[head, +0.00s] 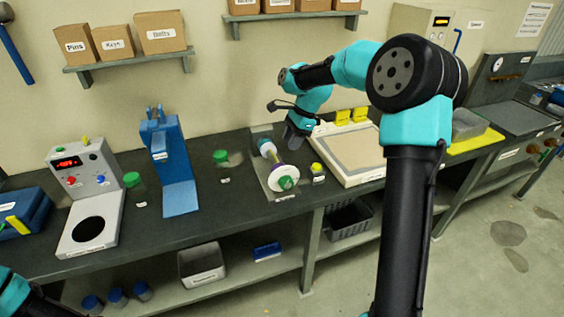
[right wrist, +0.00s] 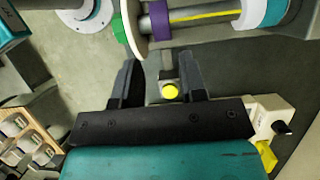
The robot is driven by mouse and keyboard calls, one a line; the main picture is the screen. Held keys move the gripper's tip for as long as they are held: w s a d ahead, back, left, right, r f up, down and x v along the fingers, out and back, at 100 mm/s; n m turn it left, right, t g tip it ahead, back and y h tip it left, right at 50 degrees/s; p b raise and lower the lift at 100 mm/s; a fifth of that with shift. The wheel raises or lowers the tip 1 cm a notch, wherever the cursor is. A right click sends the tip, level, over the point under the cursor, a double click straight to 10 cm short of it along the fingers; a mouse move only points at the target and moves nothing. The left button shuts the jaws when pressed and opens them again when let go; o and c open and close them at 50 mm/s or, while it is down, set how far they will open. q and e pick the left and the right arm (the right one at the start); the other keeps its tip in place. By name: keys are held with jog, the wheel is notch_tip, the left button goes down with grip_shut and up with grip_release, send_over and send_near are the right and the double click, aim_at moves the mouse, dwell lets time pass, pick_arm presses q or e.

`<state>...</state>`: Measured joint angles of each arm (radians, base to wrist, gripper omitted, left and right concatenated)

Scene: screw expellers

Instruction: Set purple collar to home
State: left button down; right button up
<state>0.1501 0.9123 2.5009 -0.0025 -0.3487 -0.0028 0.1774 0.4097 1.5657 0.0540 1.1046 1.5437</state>
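The purple collar (right wrist: 160,20) sits around a grey shaft with a yellow stripe (right wrist: 205,14), close to the pale end disc (right wrist: 132,22) with its green knob (right wrist: 119,30). A white and teal ring (right wrist: 258,12) is farther along the shaft. In the head view the shaft assembly lies on a grey plate, its white end disc (head: 282,179) facing front. My right gripper (right wrist: 158,64) is open and empty, its fingers apart from the collar.
A small box with a yellow button (head: 316,168) stands right of the assembly; the button (right wrist: 170,92) shows between my right fingers. A framed tray (head: 350,178) is farther right. A green-topped item (head: 221,157) and a blue stand (head: 181,197) are left.

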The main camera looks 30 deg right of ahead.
aim_at(280, 165)
jog(key=x, duration=0.9)
jog(key=shift+r, duration=0.1)
grip_shut()
